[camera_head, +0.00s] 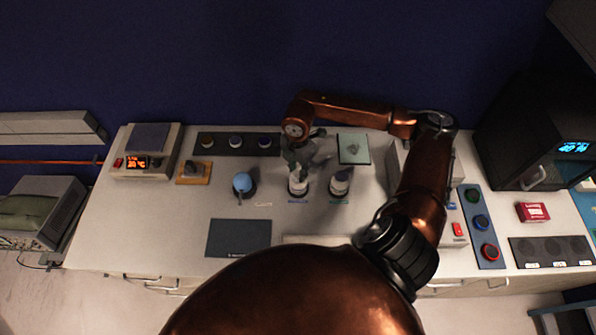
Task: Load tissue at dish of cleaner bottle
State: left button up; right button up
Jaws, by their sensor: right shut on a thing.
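My right gripper (295,165) reaches over the bench from the right and points down. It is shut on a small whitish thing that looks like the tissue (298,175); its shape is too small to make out. Directly below it stands a bottle with a dark base (298,190), its top partly hidden by the gripper. I cannot tell whether the tissue touches the bottle's top. A second, grey-topped bottle (340,183) stands just to the right. I cannot tell from the labels which is the cleaner bottle. My left gripper is not in view.
A blue round-bodied item (243,183) stands left of the bottles. A dark mat (238,238) lies at front left, and a dark strip with several capped jars (237,142) at the back. A black oven-like box (535,130) stands at right.

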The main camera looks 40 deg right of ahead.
aim_at(298, 173)
jog(key=shift+r+p, duration=1.65)
jog(key=shift+r, duration=1.65)
